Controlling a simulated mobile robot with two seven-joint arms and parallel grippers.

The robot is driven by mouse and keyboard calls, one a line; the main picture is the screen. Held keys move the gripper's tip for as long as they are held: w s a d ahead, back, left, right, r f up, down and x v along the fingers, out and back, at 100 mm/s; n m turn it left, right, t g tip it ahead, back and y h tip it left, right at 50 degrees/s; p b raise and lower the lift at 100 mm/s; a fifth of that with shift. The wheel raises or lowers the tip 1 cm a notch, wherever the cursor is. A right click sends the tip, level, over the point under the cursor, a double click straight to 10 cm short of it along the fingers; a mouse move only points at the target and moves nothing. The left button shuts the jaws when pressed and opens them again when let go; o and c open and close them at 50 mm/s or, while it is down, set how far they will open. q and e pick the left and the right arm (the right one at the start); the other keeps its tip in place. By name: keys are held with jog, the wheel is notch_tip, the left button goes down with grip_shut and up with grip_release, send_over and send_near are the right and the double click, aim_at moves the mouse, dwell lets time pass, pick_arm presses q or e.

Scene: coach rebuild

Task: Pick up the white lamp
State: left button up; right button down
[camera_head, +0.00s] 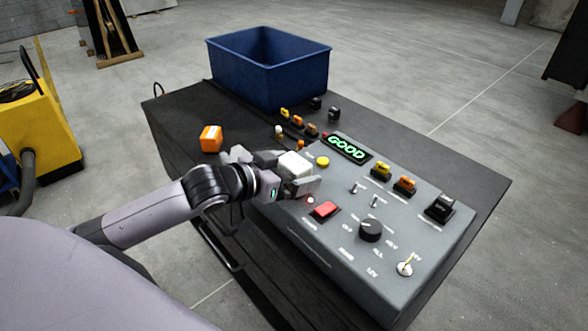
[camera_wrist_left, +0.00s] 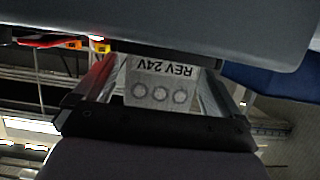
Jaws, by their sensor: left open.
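The white lamp (camera_head: 296,163) is a pale block at the near left end of the grey control panel. My left gripper (camera_head: 284,173) is open around it, with a finger on either side. Contact between fingers and lamp cannot be told. The gripper hides the lamp's lower part and its seat. My right gripper is not in view.
The grey panel (camera_head: 335,255) carries a lit "GOOD" display (camera_head: 347,148), a red switch (camera_head: 324,210), a black knob (camera_head: 370,230) and toggles. An orange block (camera_head: 210,138) lies left on the dark table (camera_head: 440,160). Several small parts lie before a blue bin (camera_head: 262,75).

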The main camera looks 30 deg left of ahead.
pick_arm(q)
jog(key=shift+w+d+f, duration=0.1)
jog(key=shift+w, duration=0.15)
jog(key=c, duration=1.2)
